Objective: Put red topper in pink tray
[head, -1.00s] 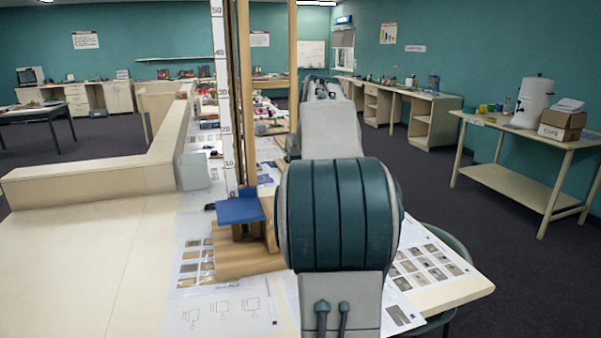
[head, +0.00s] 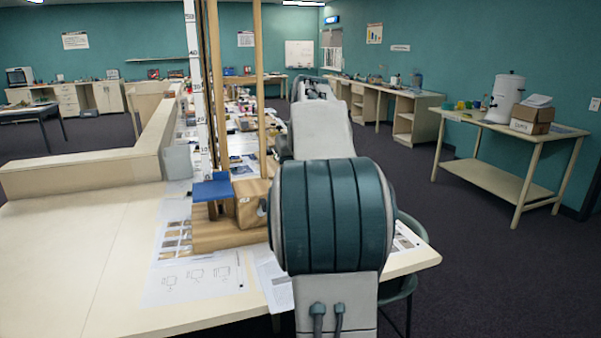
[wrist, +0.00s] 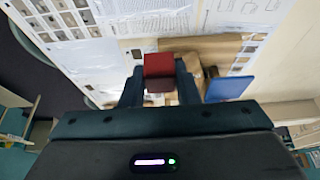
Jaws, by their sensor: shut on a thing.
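In the wrist view my gripper (wrist: 159,84) is shut on a red block (wrist: 159,66), which I take to be the red topper. It sits between the two dark fingers, above the bench with its printed sheets. In the head view my own arm hides the gripper and the red topper. I cannot make out a pink tray in either view.
A wooden stand (head: 228,235) with tall posts, a ruler and a blue plate (head: 212,190) stands on the bench (head: 60,265). The blue plate also shows in the wrist view (wrist: 229,87). Small items crowd the bench's far part. Its near left is clear. A chair (head: 402,285) stands at right.

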